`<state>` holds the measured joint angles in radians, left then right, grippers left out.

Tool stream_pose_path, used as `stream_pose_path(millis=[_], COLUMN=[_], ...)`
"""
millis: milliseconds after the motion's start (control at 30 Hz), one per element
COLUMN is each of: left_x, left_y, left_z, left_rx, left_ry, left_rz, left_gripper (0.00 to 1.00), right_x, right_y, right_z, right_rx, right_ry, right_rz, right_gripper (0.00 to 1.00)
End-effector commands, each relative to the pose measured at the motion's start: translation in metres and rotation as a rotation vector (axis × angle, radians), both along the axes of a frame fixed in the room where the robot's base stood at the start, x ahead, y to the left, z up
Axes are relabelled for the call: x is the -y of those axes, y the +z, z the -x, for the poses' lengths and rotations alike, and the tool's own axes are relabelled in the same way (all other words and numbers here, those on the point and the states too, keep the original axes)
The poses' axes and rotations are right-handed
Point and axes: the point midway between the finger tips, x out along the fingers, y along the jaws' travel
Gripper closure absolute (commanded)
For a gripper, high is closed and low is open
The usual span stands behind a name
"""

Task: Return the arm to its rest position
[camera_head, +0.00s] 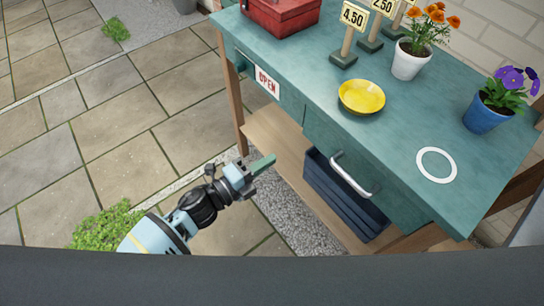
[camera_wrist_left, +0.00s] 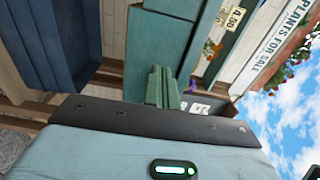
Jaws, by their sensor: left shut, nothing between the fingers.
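My left gripper (camera_head: 262,164) shows in the head view in front of the green table, low and to the left of its drawer. Its fingers are shut together with nothing between them. In the left wrist view the closed green fingers (camera_wrist_left: 160,87) point toward the underside and front of the table. My right gripper is in neither view.
The green table (camera_head: 300,60) bears a yellow bowl (camera_head: 361,97), a white ring (camera_head: 436,165), a red box (camera_head: 280,14), flower pots and price signs. A drawer handle (camera_head: 352,178) juts out. A blue crate (camera_head: 345,200) sits below. Paving at left is open.

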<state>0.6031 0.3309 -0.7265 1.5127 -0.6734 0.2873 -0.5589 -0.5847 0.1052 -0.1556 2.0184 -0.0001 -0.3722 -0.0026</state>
Motion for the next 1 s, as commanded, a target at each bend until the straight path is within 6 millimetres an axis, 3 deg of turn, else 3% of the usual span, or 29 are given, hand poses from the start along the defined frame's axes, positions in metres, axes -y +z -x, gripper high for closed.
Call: stream_pose_path(millis=[333, 467, 767, 1000], left_x=[0.0, -0.004, -0.048, -0.098], left_y=[0.0, -0.002, -0.018, -0.039], left_z=[0.001, 0.01, 0.067, 0.136], left_rx=[-0.006, -0.074, -0.513, -0.874], left_ry=[0.003, 0.044, 0.337, 0.614], left_rz=[0.004, 0.053, 0.361, 0.61], left_gripper=[1.0, 1.0, 1.0, 1.0], right_x=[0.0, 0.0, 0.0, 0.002], right_y=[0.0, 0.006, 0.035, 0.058], right_z=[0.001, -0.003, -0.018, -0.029], right_rx=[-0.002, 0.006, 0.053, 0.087], right_ry=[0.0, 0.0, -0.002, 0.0], right_rz=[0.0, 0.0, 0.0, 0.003], right_gripper=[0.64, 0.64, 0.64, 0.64])
